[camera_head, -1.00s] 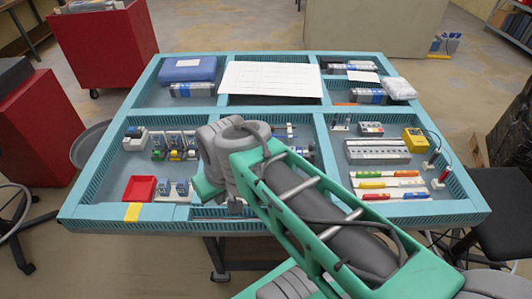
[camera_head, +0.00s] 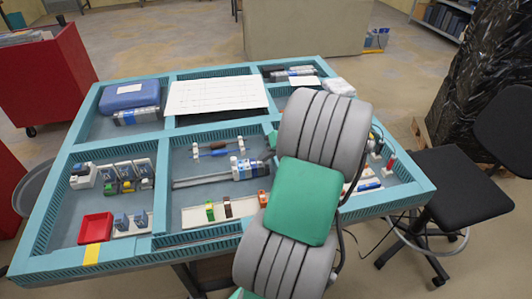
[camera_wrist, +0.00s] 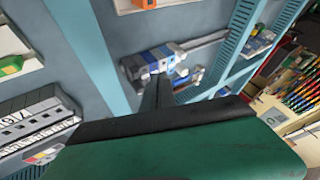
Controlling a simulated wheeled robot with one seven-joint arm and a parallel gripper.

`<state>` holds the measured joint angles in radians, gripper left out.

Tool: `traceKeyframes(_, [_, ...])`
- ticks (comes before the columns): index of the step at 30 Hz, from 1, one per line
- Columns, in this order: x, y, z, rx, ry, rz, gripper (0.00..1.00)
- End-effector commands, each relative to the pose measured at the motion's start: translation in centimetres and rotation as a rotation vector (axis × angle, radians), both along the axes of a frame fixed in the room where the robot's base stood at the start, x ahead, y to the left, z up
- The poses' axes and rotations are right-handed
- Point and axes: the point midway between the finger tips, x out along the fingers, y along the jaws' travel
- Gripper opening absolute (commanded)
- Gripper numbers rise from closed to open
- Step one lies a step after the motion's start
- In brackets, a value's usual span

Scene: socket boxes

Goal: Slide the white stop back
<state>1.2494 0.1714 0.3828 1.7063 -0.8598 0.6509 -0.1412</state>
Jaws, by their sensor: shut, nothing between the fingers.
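In the middle compartment, a grey rail (camera_head: 200,181) carries a group of grey, white and blue modules (camera_head: 250,168). A small white piece (camera_head: 235,168) at the left end of this group looks like the white stop. The wrist view also shows the modules (camera_wrist: 150,64) on the rail (camera_wrist: 208,40), with a pale end piece toward the bare rail. My gripper (camera_wrist: 157,82) is shut and empty, its dark fingers pointing toward the modules. I cannot tell whether it touches them.
A red tray (camera_head: 95,228) and upright modules (camera_head: 125,175) fill the left compartment. A screwdriver (camera_head: 217,150) rests on white posts behind the rail. A strip with coloured blocks (camera_head: 225,210) lies in front. Turquoise dividers (camera_head: 160,190) separate the compartments. A black stool (camera_head: 455,185) stands at right.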

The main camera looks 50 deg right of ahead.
Motion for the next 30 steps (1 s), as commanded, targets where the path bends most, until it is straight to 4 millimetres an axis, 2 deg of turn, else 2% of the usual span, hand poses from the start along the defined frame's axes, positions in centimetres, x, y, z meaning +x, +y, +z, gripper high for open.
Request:
traceKeyframes(8, [3.6, 1.4, -4.5, 0.002, 0.003, 0.003, 0.00])
traceKeyframes(12, [4.8, 3.4, -4.2, 0.000, 0.002, 0.003, 0.00])
traceKeyframes(15, [5.3, 4.2, -4.3, 0.000, 0.001, 0.002, 0.00])
traceKeyframes(30, [5.7, 4.6, -4.5, -0.002, 0.001, -0.013, 0.00])
